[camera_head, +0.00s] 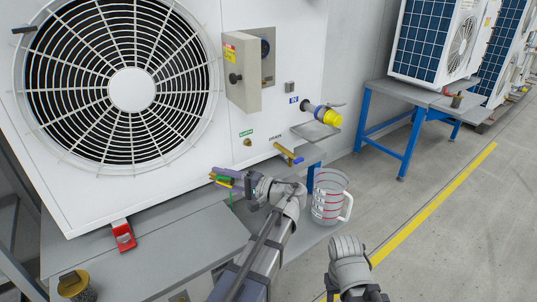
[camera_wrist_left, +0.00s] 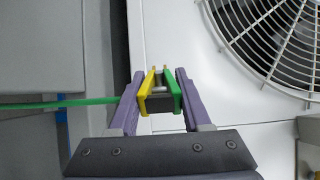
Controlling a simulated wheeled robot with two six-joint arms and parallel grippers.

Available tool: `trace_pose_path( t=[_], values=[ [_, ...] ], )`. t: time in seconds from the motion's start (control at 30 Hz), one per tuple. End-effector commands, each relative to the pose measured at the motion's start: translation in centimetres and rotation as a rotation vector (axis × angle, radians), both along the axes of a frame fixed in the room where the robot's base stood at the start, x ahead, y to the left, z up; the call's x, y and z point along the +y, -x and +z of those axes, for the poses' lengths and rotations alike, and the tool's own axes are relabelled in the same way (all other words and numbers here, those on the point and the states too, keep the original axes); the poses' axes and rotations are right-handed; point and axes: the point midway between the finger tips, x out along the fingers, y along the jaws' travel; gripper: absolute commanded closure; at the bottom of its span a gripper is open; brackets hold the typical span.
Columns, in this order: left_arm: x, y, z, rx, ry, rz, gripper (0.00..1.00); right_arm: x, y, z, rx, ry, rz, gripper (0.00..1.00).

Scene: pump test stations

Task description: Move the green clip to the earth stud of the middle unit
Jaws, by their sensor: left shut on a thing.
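My left gripper (camera_head: 222,177) has purple fingers, shut on the green clip (camera_head: 220,181), in front of the lower edge of the near fan unit (camera_head: 190,170). In the left wrist view the clip (camera_wrist_left: 160,92) shows one yellow and one green side between the fingers (camera_wrist_left: 155,105). A green lead (camera_wrist_left: 60,104) runs from it to the left. A small brass stud (camera_head: 247,142) sits under a green label on the near unit's casing, up and right of the clip and apart from it. I cannot tell if this is the middle unit. My right arm shows at the bottom, its fingers hidden.
A yellow-capped valve (camera_head: 329,117) and a yellow-handled drain fitting (camera_head: 288,153) stick out to the right of the stud. More units stand on blue-legged benches (camera_head: 385,115) behind.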

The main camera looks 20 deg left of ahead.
Motion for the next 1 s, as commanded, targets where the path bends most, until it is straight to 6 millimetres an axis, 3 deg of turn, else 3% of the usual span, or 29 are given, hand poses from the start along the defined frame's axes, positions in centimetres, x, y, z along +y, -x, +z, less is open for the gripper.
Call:
trace_pose_path(
  t=[0.37,0.47,0.73,0.87,1.0],
  values=[
    [-0.4,-0.2,0.4,0.000,0.000,-0.020,1.00,0.0,0.0,0.4,0.000,0.000,0.000,0.50],
    [-2.2,-1.4,1.6,0.000,-0.001,-0.120,1.00,0.0,0.0,1.6,0.000,0.001,-0.002,0.50],
    [-9.9,-5.2,4.6,0.000,-0.001,-0.476,1.00,-0.1,0.0,4.6,0.000,0.006,-0.008,0.50],
    [-12.0,-6.0,5.1,0.000,-0.001,-0.560,1.00,-0.1,0.0,5.1,0.000,0.007,-0.010,0.50],
    [-12.5,-6.3,5.0,0.000,0.000,-0.584,1.00,-0.2,0.0,5.1,0.000,0.007,-0.011,0.50]
  ],
)
